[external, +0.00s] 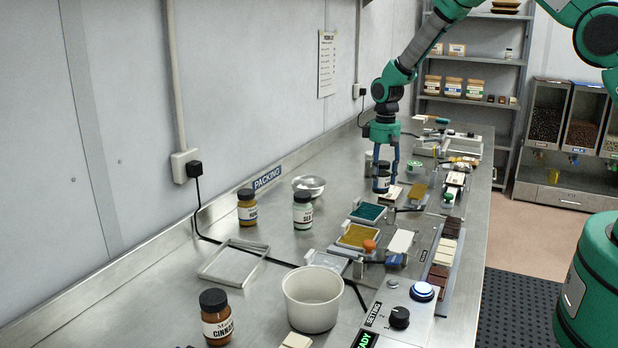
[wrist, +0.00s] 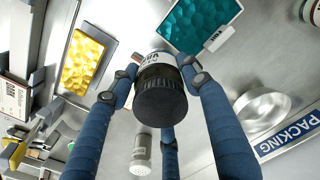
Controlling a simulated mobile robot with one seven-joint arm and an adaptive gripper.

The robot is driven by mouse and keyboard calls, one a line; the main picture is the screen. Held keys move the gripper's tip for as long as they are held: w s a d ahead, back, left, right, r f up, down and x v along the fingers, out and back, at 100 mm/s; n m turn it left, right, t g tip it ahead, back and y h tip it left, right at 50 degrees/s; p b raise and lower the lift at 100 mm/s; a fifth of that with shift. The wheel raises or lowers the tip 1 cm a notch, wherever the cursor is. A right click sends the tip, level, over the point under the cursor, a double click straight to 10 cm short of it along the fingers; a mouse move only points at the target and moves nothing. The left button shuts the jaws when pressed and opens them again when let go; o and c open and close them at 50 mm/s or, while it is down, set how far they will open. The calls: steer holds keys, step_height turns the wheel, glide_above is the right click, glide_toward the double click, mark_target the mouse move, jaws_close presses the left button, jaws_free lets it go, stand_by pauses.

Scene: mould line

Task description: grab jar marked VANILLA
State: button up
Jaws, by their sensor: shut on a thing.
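The jar in my gripper has a black lid and a pale label with dark print, only partly readable, that seems to start with "VA"; it shows in the wrist view (wrist: 160,98) and in the external view (external: 381,185). My gripper (external: 382,172) points down with its blue fingers closed around the jar's sides. In the wrist view the fingers (wrist: 162,76) press on it from both sides just below the lid. I cannot tell whether the jar's base touches the steel counter.
A teal mould (external: 368,212) and a yellow mould (external: 357,235) lie nearer the camera. Other jars (external: 247,207) (external: 303,210) and a metal bowl (external: 308,186) stand left. A cinnamon jar (external: 216,318) and a white tub (external: 312,300) are in front. A grey shaker (wrist: 140,153) stands close by.

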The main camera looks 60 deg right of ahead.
steer(key=shift+s+a+r, duration=0.1)
steer(key=shift+s+a, duration=0.1)
steer(key=shift+s, duration=0.25)
steer(key=shift+s+a+r, duration=0.1)
steer(key=shift+s+a, duration=0.1)
steer(key=shift+s, duration=0.25)
